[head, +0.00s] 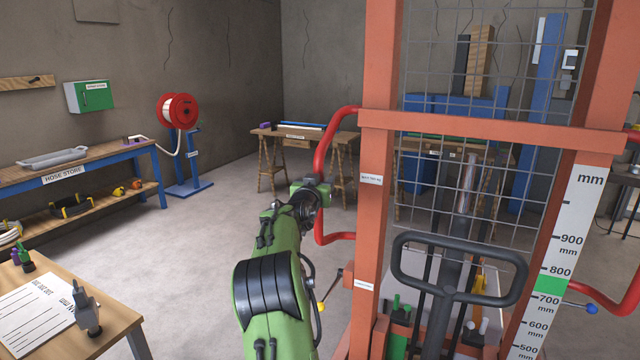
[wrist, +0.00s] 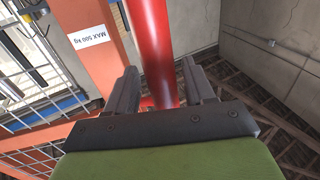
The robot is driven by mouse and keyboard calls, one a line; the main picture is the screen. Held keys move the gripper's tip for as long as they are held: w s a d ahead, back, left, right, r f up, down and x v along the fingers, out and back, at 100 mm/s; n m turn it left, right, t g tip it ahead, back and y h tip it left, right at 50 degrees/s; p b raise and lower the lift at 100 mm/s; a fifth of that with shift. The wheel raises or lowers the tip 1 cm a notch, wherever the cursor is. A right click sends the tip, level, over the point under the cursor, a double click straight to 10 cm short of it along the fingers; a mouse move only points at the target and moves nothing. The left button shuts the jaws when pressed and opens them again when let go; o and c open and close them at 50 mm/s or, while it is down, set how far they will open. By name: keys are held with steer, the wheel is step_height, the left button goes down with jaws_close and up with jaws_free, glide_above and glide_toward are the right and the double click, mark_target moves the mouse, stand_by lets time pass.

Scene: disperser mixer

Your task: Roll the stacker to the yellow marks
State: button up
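The stacker is an orange-framed upright (head: 376,220) with a wire mesh screen and a black loop handle (head: 460,250), filling the right of the head view. A red tube handle (head: 322,150) curves out from its left post. My gripper (head: 314,188) is at this red handle. In the wrist view, the red tube (wrist: 153,45) runs between the two dark fingers of my gripper (wrist: 160,75). The fingers look open around it, with narrow gaps beside the tube. No yellow floor marks are clearly visible; the floor behind the stacker is largely hidden.
A hose store bench (head: 75,172) stands left, with a red hose reel (head: 178,110) beside it. A table with papers (head: 110,318) is at near left. A trestle table (head: 305,142) stands at the back. Grey floor (head: 190,250) lies clear between them.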

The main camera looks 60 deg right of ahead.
steer(key=b+v, duration=0.3)
steer(key=v, duration=1.2)
steer(key=shift+a, duration=0.35)
steer(key=shift+s+a, duration=0.1)
steer(key=shift+s, duration=0.05)
